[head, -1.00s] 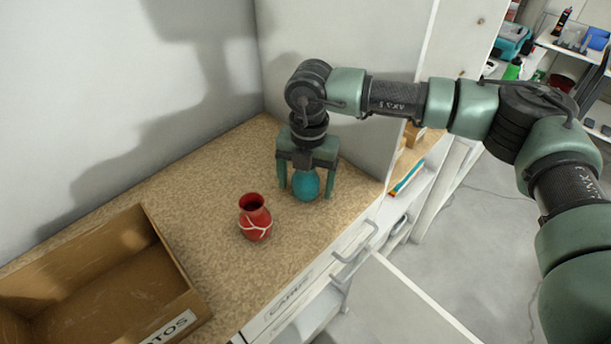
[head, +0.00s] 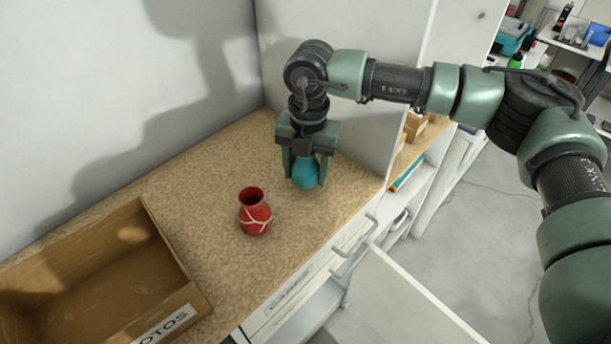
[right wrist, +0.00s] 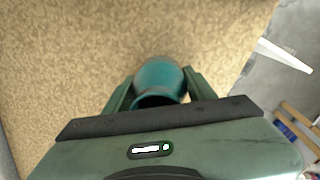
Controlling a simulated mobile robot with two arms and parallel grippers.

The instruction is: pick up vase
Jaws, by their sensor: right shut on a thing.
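A teal vase (head: 306,174) stands upright near the right part of the speckled countertop, and it also shows in the right wrist view (right wrist: 160,80). My right gripper (head: 306,180) points down over it and is shut on it, one finger on each side. The fingers flank the vase in the right wrist view (right wrist: 158,90). The gripper hides the vase's top in the head view. A red vase (head: 256,216) with pale lines stands upright to the left of the gripper, apart from it. My left gripper is not in view.
An open cardboard box (head: 185,262) sits at the lower left of the countertop (head: 200,200). A wall and a cabinet side panel (head: 340,90) rise behind my right gripper. A drawer handle (head: 352,262) juts out at the front. Countertop between box and red vase is clear.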

